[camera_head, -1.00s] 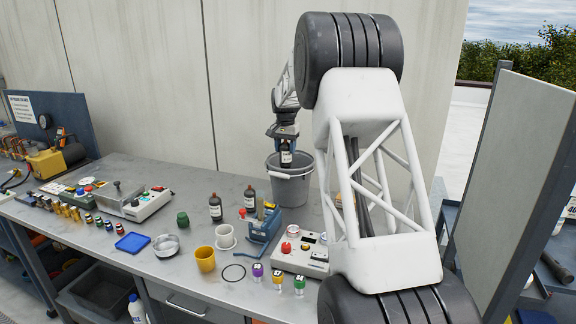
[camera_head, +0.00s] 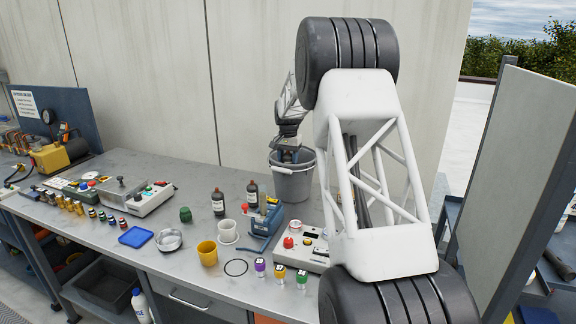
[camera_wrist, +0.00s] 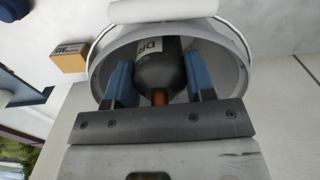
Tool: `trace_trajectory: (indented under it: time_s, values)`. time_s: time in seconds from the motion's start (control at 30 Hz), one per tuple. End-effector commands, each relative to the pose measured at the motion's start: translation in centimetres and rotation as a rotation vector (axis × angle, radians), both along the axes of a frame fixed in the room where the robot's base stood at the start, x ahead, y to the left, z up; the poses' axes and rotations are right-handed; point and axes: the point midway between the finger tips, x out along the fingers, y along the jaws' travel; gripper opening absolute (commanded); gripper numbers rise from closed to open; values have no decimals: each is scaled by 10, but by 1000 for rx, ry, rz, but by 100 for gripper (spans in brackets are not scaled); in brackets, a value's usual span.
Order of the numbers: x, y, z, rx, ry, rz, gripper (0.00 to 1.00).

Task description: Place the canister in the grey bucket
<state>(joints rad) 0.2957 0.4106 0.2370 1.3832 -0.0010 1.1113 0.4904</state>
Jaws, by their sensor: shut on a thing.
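The grey bucket (camera_head: 292,186) stands at the back of the bench, by the wall. My gripper (camera_head: 289,157) is down at the bucket's mouth. In the wrist view my gripper (camera_wrist: 158,66) has its blue fingers shut on the sides of a dark canister (camera_wrist: 160,78) with a white label and an orange-brown neck. The canister is within the bucket's rim (camera_wrist: 237,70). In the head view the bucket wall hides it. I cannot tell whether it touches the bucket's floor.
Two brown bottles (camera_head: 218,202) and a blue device (camera_head: 268,220) stand in front of the bucket. A control box (camera_head: 303,248) is at the right. A white cup (camera_head: 228,232), yellow cup (camera_head: 207,253) and metal dish (camera_head: 168,240) sit nearer. A cardboard box (camera_wrist: 69,57) shows in the wrist view.

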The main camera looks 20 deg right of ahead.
Motion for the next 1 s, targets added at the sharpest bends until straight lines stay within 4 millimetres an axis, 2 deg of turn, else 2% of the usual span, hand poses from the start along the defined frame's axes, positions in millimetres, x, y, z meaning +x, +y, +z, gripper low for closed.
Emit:
trace_trajectory:
  time_s: [0.1,0.23,0.53,0.57,0.7,1.0]
  values:
    - [0,0,-15,0,0,0,12]
    - [0,0,-26,0,0,0,12]
    - [0,0,-29,-1,-1,0,12]
    - [0,0,-29,0,0,0,54]
    - [0,0,-29,0,0,0,75]
    - [0,0,-28,0,0,0,75]
